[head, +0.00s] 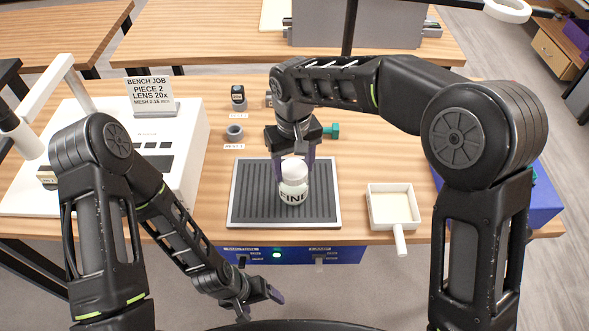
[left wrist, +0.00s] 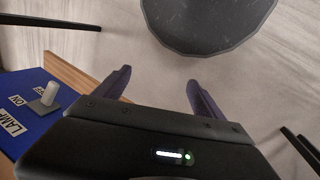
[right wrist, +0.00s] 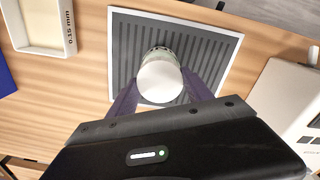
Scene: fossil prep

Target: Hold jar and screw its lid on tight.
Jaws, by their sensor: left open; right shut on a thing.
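The jar (head: 293,192), with "FINE" lettering partly readable, stands upright on the grey ribbed mat (head: 240,205). Its white lid (head: 294,167) is on top at the jar's mouth; I cannot tell how tight it is. My right gripper (head: 294,160) comes down from above and is shut on the lid. In the right wrist view the round white lid (right wrist: 160,82) sits between the purple fingers, with the jar mostly hidden under it. My left gripper (head: 258,303) is open and empty, low in front of the bench, away from the jar. Its spread fingers show in the left wrist view (left wrist: 160,85).
A sieve tray with a handle (head: 393,208) lies right of the mat. A white device with a sign (head: 150,100) stands at left. Small parts, including a grey ring (head: 235,132) and a green knobbed piece (head: 331,131), lie behind the mat. A blue switch panel (head: 300,254) is at the bench front.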

